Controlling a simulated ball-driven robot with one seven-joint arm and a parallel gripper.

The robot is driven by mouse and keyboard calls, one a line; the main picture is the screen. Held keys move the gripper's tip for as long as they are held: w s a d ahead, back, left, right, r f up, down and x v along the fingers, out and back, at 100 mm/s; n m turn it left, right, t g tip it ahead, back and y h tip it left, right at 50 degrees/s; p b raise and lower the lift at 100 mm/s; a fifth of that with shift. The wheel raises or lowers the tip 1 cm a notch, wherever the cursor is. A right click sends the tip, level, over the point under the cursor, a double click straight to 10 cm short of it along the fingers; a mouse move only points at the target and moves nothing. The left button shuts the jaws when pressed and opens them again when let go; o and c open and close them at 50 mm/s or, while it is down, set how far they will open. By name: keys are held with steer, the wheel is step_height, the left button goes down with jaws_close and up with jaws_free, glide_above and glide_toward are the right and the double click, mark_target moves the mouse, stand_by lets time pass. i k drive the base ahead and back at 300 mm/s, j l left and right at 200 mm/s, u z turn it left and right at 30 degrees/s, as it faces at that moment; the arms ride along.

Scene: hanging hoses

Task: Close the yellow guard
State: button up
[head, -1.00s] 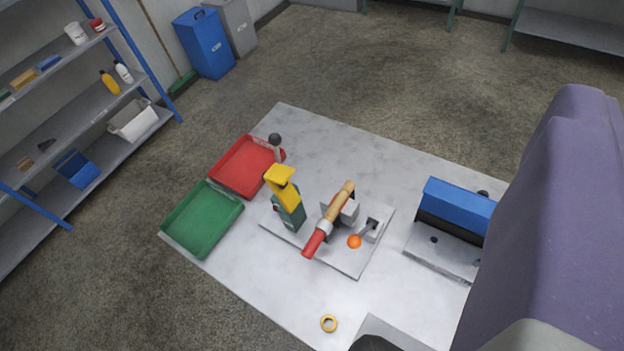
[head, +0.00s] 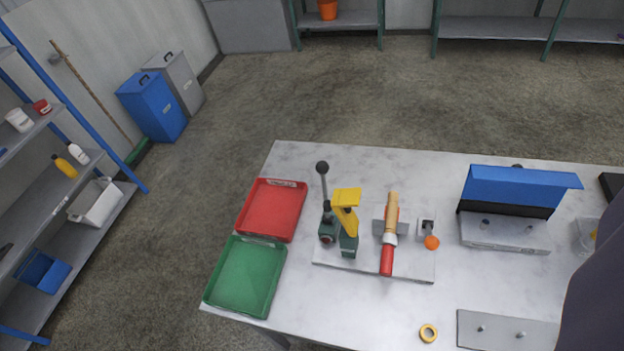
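The yellow guard (head: 346,210) sits on top of a small green machine (head: 348,243) on a grey base plate. It appears raised, its flat top standing above the green body and a narrower part running down the front. A lever with a dark ball knob (head: 322,168) stands upright just left of and behind it. My gripper is not in view. Only a purple part, which looks like my arm, shows at the right edge, well apart from the guard.
Right of the guard are a wood-and-red cylinder (head: 387,258) in a clamp and an orange knob (head: 432,243). Red (head: 241,212) and green (head: 208,297) trays lie left. A blue-covered unit (head: 520,188) stands right.

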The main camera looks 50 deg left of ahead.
mark_target(342, 202)
steer(key=k+j, duration=0.3)
steer(key=j, duration=0.15)
steer(key=k+j, duration=0.25)
steer(key=j, duration=0.25)
steer(key=k+j, duration=0.3)
steer(key=j, duration=0.15)
steer(key=k+j+z, duration=0.1)
steer(key=k+j, duration=0.15)
steer(key=j, duration=0.25)
